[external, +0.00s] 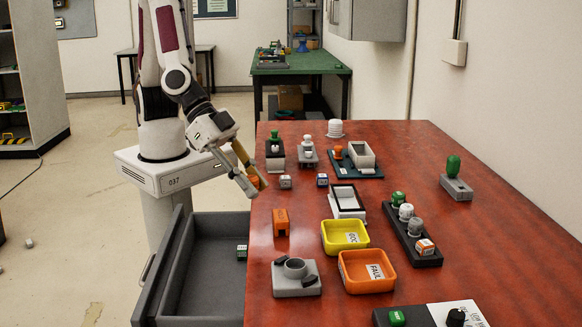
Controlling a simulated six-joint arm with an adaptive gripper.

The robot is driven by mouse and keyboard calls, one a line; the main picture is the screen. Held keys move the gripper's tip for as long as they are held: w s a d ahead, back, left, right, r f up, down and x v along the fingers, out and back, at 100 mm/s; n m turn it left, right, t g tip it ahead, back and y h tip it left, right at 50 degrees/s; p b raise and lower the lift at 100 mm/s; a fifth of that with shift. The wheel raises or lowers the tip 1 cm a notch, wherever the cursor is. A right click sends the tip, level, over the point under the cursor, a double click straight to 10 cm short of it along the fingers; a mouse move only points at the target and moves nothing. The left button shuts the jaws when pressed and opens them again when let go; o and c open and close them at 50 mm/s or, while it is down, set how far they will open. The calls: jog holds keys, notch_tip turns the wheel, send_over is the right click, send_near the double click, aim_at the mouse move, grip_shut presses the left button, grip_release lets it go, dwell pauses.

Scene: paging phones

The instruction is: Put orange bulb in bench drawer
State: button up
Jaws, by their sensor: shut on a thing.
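My gripper (253,183) is low over the left edge of the red-brown bench, left of a small white-and-grey cube. It is shut on a small orange thing (262,182), which I take for the orange bulb; the fingers hide much of its shape. The bench drawer (205,302) is pulled open below the bench's left side, in front of and below my gripper. A small green-and-white block (242,252) lies inside the drawer near its right side; the drawer floor is otherwise bare where visible.
An orange block (281,222) and a grey fixture (296,278) stand along the bench edge beside the drawer. Yellow (345,248) and orange (367,284) trays sit further right. Small cubes (285,182) and (322,180) stand right of my gripper.

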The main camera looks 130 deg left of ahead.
send_over(239, 280)
jog(key=w+d, duration=0.2)
notch_tip(239, 280, down, 6)
jog(key=s+d+f+n+g+y, duration=0.1)
jog(key=s+f+n+g+y, duration=0.3)
jog(key=n, duration=0.5)
jog(key=shift+f+n+y, duration=0.3)
jog(key=shift+f+y, duration=0.7)
jog(key=shift+f, duration=0.2)
jog(key=shift+d, duration=0.1)
jog(key=shift+f, duration=2)
jog(key=shift+f, duration=2)
jog(key=shift+f, duration=0.15)
